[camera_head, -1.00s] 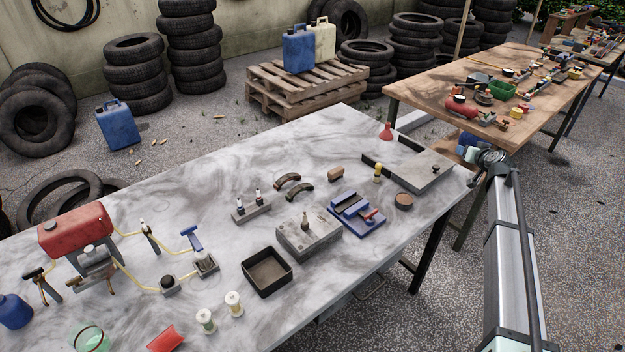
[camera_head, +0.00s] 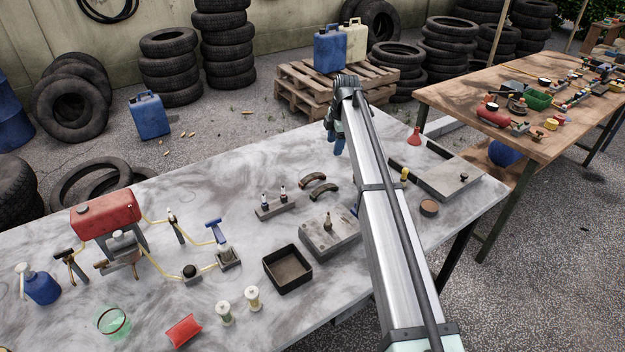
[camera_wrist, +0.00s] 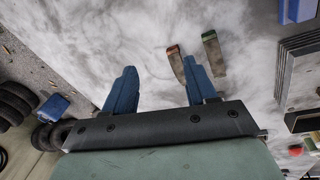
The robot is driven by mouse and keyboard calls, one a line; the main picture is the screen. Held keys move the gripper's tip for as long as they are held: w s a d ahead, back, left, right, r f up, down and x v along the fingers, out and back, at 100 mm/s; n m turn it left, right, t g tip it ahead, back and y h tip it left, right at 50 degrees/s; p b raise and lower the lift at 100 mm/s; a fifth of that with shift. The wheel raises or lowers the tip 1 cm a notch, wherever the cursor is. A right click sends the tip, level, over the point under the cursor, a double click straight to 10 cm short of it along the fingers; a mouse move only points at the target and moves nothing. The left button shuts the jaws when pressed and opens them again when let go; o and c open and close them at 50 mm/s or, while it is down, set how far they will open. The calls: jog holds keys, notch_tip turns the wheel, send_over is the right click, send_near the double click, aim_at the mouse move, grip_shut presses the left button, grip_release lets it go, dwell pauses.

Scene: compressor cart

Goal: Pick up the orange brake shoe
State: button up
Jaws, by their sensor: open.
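Two curved brake shoes lie side by side on the grey marbled table (camera_head: 190,300). In the wrist view one has an orange-red end, the orange brake shoe (camera_wrist: 176,64), and the other has a green end, the green brake shoe (camera_wrist: 213,52). In the head view they are the small dark arcs (camera_head: 318,186) in the middle of the table; their colours are hard to tell there. My gripper (camera_head: 337,137) is open and empty above the table's far side, with blue fingers. In the wrist view the orange shoe shows between the gripper's fingertips (camera_wrist: 160,68), nearer the right finger, and apart from them.
A block with two spark plugs (camera_head: 275,205) and a grey metal block (camera_head: 328,236) stand near the shoes. My arm crosses the table's right part and hides the blue tool there. A black tray (camera_head: 287,269) stands in front. The left-rear tabletop is clear.

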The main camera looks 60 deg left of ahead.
jog(key=s+a+r+n+h, duration=0.2)
jog(key=s+n, duration=0.1)
jog(key=s, duration=0.4)
send_over(312, 175)
jog(key=f, duration=0.8)
jog(key=shift+w+a, duration=0.1)
jog(key=shift+a, duration=0.15)
jog(key=shift+d+f, duration=0.15)
jog(key=shift+f, duration=1.2)
jog(key=shift+d+f, duration=0.15)
jog(key=shift+f, duration=1.15)
grip_shut()
